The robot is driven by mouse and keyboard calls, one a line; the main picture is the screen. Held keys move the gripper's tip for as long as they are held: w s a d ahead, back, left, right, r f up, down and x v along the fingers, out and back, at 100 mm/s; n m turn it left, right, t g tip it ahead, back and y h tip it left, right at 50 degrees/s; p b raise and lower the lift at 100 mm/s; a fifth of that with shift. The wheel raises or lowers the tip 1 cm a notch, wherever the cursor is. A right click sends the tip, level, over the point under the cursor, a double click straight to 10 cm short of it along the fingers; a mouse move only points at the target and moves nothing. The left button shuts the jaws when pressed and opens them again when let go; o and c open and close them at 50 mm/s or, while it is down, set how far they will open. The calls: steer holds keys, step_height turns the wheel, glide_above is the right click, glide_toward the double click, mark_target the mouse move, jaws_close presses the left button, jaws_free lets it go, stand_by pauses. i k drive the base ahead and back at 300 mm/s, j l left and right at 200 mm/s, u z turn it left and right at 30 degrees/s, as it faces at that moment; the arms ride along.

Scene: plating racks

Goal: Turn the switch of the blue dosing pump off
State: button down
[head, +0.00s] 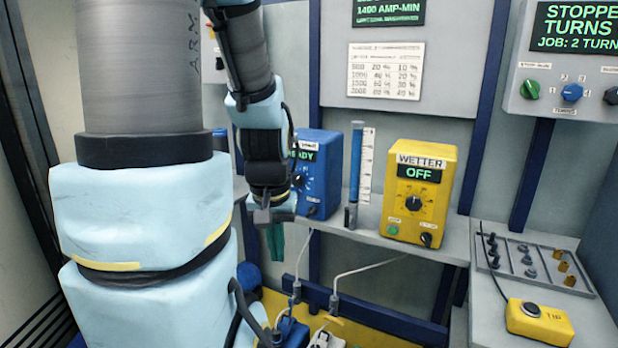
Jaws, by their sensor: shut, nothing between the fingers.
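A yellow pump (433,170) labelled "WETTER" reads "OFF" to the right. A grey control box (520,95) hangs at upper right. A yellow button box (538,322) and a grey rack (510,250) lie on the right bench.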

mark_target(313, 211)
steer(key=l+u, duration=0.15)
steer(key=u, duration=0.25)
steer(key=l+u, duration=0.1)
steer(key=u, duration=0.3)
steer(key=l+u, duration=0.1)
steer(key=u, duration=0.3)
steer(key=k+l+u, duration=0.1)
steer(key=u, duration=0.35)
